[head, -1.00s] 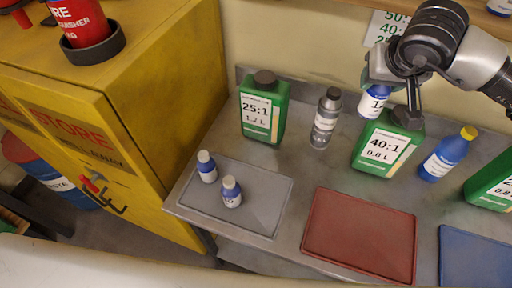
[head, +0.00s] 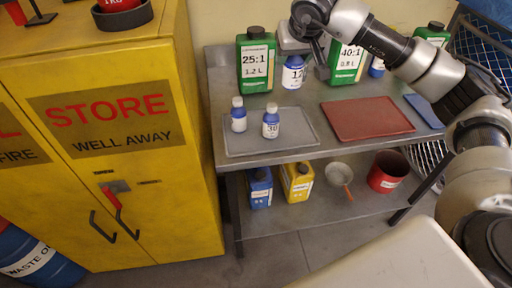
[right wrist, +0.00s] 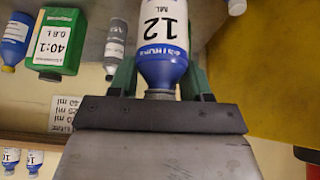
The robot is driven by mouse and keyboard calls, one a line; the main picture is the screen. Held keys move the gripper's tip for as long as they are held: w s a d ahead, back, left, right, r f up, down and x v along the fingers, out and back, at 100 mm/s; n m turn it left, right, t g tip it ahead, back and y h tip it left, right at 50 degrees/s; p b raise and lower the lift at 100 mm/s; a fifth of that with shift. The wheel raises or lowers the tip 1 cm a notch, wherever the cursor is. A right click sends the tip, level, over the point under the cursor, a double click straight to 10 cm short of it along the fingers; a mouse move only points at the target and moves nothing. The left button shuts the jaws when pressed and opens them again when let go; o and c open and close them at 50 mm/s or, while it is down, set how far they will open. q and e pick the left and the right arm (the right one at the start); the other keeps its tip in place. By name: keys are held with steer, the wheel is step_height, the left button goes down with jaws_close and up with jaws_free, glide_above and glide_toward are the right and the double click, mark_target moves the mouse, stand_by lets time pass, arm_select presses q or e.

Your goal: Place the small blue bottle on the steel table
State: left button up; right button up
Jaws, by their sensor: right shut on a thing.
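My right gripper (head: 294,50) is shut on a small blue bottle (head: 293,73) with a white label reading 12. In the head view it hangs upright beside the green 25:1 jug (head: 256,62); I cannot tell its exact height above the steel table (head: 218,88). In the right wrist view the bottle (right wrist: 162,45) sits between the fingers (right wrist: 162,82). Two other small blue-and-white bottles, one (head: 238,115) at left and one (head: 271,121) at right, stand on the grey tray (head: 300,140). My left gripper is not in view.
A red tray (head: 366,119) and a blue tray (head: 424,108) lie to the right. A green 40:1 jug (head: 345,62) stands behind. A yellow cabinet (head: 130,200) borders the table's left. The lower shelf holds jugs, a pan and a red pot (head: 388,171).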

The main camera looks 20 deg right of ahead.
steer(key=d+f+m+h+b, duration=0.1)
steer(key=d+f+b, duration=0.2)
steer(key=d, duration=0.5)
steer(key=d+f+m+b, duration=0.1)
steer(key=d+f+b, duration=0.25)
steer(key=d, duration=0.45)
steer(key=w+a+f, duration=0.1)
steer(key=a+f, duration=0.2)
steer(key=w+a+f+p, duration=0.1)
steer(key=w+a+f, duration=0.1)
steer(key=a+f, duration=0.1)
steer(key=w+a+f, duration=0.1)
steer(key=a+f, duration=0.3)
steer(key=f, duration=0.1)
steer(key=shift+w+a+p, duration=0.1)
steer(key=shift+w+p, duration=0.25)
steer(key=shift+p, duration=0.05)
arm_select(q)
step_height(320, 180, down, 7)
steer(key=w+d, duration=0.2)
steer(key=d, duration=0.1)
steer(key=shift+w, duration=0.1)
arm_select(e)
steer(key=shift+f, duration=0.15)
steer(key=o, duration=1)
steer(key=shift+c, duration=0.2)
